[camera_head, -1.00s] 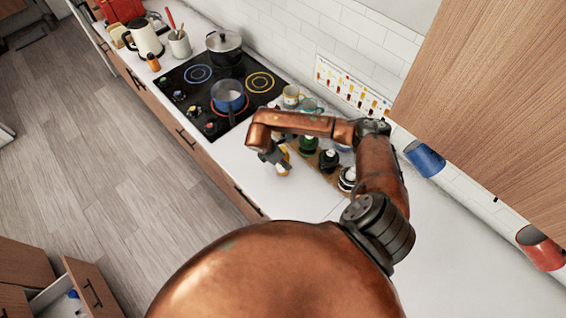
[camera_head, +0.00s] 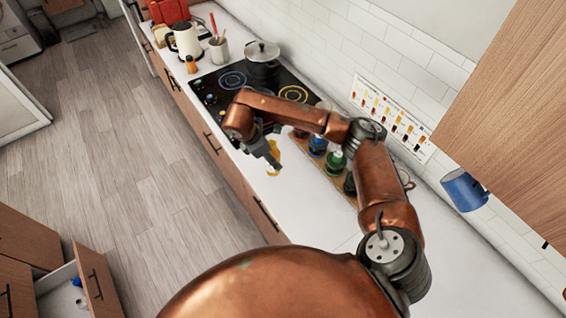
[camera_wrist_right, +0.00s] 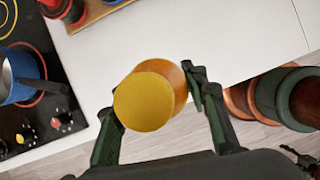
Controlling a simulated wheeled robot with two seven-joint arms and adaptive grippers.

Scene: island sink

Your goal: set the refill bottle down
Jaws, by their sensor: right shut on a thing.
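The refill bottle (camera_wrist_right: 143,102) shows in the right wrist view as a yellow-orange round shape, seen end-on between the fingers. My right gripper (camera_wrist_right: 160,103) is shut on it. In the head view the right gripper (camera_head: 271,157) points down near the front edge of the white counter (camera_head: 308,205), with a small yellow part of the bottle (camera_head: 274,160) showing beside the fingers. I cannot tell whether the bottle's base touches the counter. My left gripper is not in view.
A black cooktop (camera_head: 226,82) lies beyond my arm, with a lidded pot (camera_head: 262,62) on it. A blue saucepan (camera_wrist_right: 15,78) shows in the wrist view. The near counter is bare.

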